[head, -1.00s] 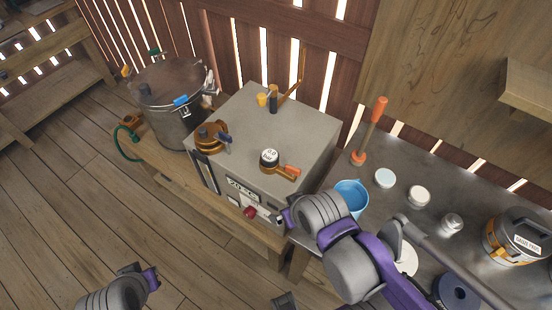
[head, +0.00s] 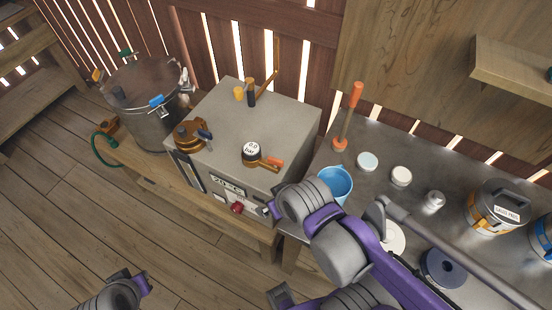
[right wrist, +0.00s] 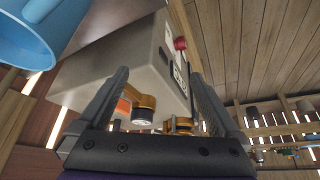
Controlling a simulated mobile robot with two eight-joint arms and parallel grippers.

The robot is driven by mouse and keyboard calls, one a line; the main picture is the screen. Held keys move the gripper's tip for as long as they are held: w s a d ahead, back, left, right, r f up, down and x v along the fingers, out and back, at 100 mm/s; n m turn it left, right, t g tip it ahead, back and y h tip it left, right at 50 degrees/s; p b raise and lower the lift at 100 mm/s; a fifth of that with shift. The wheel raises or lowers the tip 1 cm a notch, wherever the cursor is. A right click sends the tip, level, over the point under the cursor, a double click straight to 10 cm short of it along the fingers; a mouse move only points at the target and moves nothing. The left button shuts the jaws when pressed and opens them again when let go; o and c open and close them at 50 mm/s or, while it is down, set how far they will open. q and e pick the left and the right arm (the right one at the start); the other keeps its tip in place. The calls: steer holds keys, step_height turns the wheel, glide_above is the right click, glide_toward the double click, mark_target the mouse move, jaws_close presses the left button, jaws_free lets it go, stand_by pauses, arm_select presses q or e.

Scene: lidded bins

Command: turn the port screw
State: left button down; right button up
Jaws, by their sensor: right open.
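No part is clearly marked as the port screw. The grey box (head: 222,120) carries a brass fitting with a dark blue handle (head: 190,135), a 0.0 bar gauge (head: 251,149) beside a brass piece with an orange end (head: 270,162), and a red knob (head: 237,208) on its labelled front. My right gripper (right wrist: 160,90) is open and empty; the box and brass parts show beyond its fingers. My left gripper (head: 141,284) is at the lower left, fingers not visible.
A metal table on the right holds a blue bucket (head: 334,186), small white lids (head: 367,161) and a labelled can (head: 497,204). An orange-handled tool (head: 348,118) stands upright there. A lidded steel pot (head: 150,115) is left of the box. The floor in front is clear.

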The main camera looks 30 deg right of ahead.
steer(key=shift+c, duration=1.1)
steer(key=shift+w+d+r, duration=0.1)
steer(key=shift+w+r, duration=0.15)
steer(key=shift+r, duration=0.05)
steer(key=shift+c, duration=1.2)
steer(key=shift+n+g, duration=0.7)
steer(key=shift+n, duration=0.2)
steer(key=w+r, duration=0.1)
steer(key=w+d+r, duration=0.1)
steer(key=r, duration=0.1)
steer(key=shift+w+d+b, duration=0.15)
steer(key=shift+w+b, duration=0.15)
steer(key=shift+w, duration=0.1)
steer(key=c, duration=0.4)
step_height(320, 180, up, 8)
steer(key=f+n+g+b, duration=0.1)
steer(key=n+g, duration=0.3)
steer(key=n, duration=0.2)
glide_above(276, 159)
step_height(276, 159, down, 10)
steer(key=shift+f+b, duration=0.1)
steer(key=shift+b, duration=0.45)
steer(key=shift+c, duration=0.3)
jaws_close()
